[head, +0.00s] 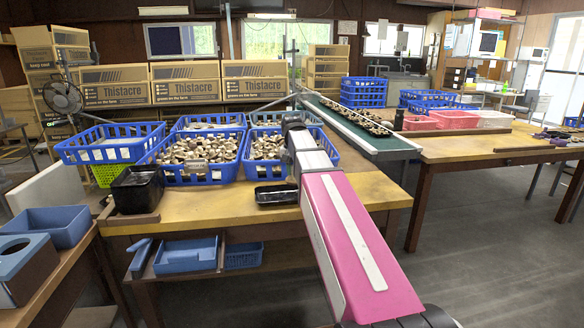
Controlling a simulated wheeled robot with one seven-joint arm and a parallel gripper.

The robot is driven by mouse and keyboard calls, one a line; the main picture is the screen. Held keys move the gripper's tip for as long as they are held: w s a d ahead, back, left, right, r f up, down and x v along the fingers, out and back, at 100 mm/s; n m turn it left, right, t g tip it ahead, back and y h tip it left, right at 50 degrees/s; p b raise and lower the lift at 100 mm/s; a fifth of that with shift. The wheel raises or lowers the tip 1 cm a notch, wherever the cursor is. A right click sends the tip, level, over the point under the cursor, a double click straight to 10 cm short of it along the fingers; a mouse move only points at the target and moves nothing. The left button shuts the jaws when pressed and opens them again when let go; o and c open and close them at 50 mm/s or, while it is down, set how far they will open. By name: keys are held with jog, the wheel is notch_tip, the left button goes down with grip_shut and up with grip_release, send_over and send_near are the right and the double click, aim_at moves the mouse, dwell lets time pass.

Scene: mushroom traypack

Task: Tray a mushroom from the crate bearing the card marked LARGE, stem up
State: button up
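Two blue crates of mushrooms stand at the front of the wooden table, a left one (213,179) and a right one (262,174). Two more blue crates (208,119) stand behind them. A small pale card (196,166) is on the front of the left crate; its lettering is too small to read. A black tray (277,195) lies at the table's front edge, before the right crate, and looks empty. My arm reaches over the right crate's right side. Its dark end (293,119) is above the crates; the fingers are hidden and I see no mushroom held.
A black bin (137,189) stands at the table's front left. An empty-looking blue crate (85,154) is at the left. A green conveyor (385,143) carrying mushrooms runs behind my arm. The table right of my arm is clear.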

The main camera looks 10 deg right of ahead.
jog(key=shift+w+f, duration=0.1)
jog(key=shift+f, duration=3.4)
jog(key=o, duration=0.8)
jog(key=shift+r, duration=0.1)
jog(key=r, duration=1)
jog(key=shift+a+r, duration=0.2)
jog(key=shift+r, duration=0.15)
